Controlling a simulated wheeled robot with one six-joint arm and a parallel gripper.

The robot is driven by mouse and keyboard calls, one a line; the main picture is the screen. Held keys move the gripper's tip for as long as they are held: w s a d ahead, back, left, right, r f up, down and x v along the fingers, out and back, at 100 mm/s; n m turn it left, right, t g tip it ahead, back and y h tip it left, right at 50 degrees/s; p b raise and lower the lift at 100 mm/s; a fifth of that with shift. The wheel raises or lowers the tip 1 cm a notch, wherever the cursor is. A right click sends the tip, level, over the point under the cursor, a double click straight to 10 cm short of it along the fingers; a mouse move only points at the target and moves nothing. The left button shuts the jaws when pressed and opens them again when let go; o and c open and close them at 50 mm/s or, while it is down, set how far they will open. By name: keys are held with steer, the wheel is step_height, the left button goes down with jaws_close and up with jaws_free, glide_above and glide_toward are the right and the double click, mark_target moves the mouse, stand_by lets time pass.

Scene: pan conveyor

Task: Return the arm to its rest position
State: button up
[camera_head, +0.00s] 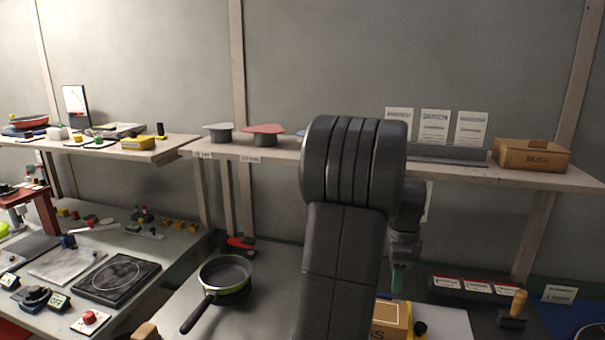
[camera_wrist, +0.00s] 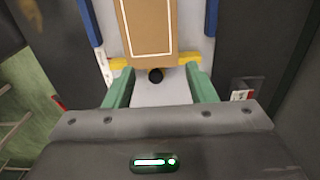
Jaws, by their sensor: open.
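My arm rises in the middle of the head view and hides part of the shelf and bench behind it. My gripper (camera_head: 397,280) hangs at the right of the arm, with a green finger pointing down above the bench. In the wrist view its two green fingers (camera_wrist: 159,78) stand wide apart with nothing gripped. The box also shows in the head view (camera_head: 388,318), just below the gripper.
A frying pan (camera_head: 225,278) sits on the bench left of my arm. A wall shelf (camera_head: 560,178) behind carries a SILICA box (camera_head: 531,155), cards and coloured lids. A wooden-handled tool (camera_head: 517,305) stands at right. Free air lies above the bench.

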steer(key=a, duration=0.8)
steer(key=shift+w+a+f, duration=0.15)
steer(key=shift+w+f, duration=0.2)
steer(key=shift+f, duration=0.05)
